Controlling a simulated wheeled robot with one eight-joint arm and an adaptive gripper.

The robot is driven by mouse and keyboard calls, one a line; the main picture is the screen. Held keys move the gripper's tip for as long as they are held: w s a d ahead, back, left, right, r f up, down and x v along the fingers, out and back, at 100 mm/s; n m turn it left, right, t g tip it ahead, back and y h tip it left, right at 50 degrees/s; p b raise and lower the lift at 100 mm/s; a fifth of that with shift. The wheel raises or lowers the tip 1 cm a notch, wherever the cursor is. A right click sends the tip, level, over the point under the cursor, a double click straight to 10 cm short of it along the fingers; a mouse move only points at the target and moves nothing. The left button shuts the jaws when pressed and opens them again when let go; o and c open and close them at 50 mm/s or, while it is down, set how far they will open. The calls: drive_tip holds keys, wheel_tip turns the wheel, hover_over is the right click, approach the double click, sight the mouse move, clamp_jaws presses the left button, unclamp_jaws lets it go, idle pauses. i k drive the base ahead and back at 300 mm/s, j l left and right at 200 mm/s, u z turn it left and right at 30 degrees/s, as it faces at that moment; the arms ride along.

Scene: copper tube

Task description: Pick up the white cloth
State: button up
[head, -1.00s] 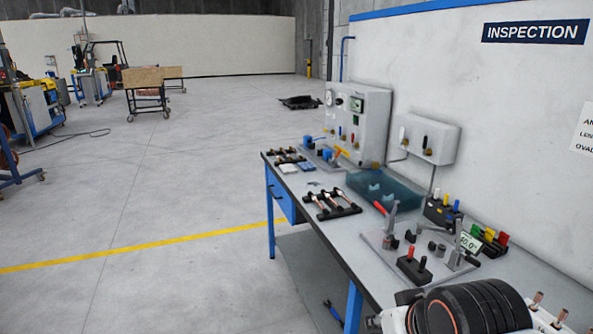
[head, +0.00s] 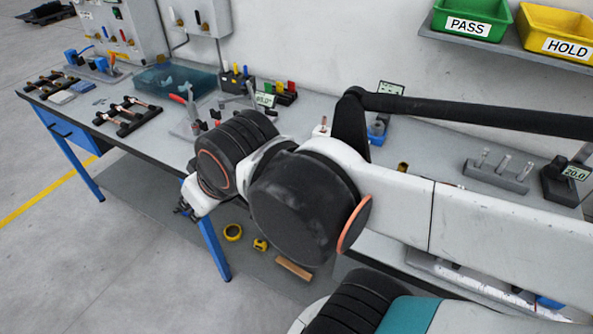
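My gripper (head: 184,209) shows only in part, as small dark pieces below my wrist near the bench's front edge. It is well apart from the pale piece, to its right and nearer. My arm hides part of it, and its opening cannot be made out.
Between my wrist and the pale piece are a black rack with rods (head: 127,115) and a red-handled clamp fixture (head: 188,108). A clear blue tray (head: 173,80) stands behind. Tape rolls (head: 233,232) lie on the lower shelf. Green (head: 472,18) and yellow bins (head: 566,30) sit upper right.

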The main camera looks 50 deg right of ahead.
sight(61, 98)
drive_tip(key=i+j, duration=0.1)
drive_tip(key=j, duration=0.2)
drive_tip(key=i+j, duration=1.5)
drive_tip(key=i, duration=0.7)
drive_tip(key=i+l+u, duration=0.1)
drive_tip(key=i, duration=0.6)
drive_tip(key=i+l+u, duration=0.1)
drive_tip(key=i+l, duration=0.5)
drive_tip(key=k+l+z, duration=0.1)
drive_tip(key=k+l, duration=0.1)
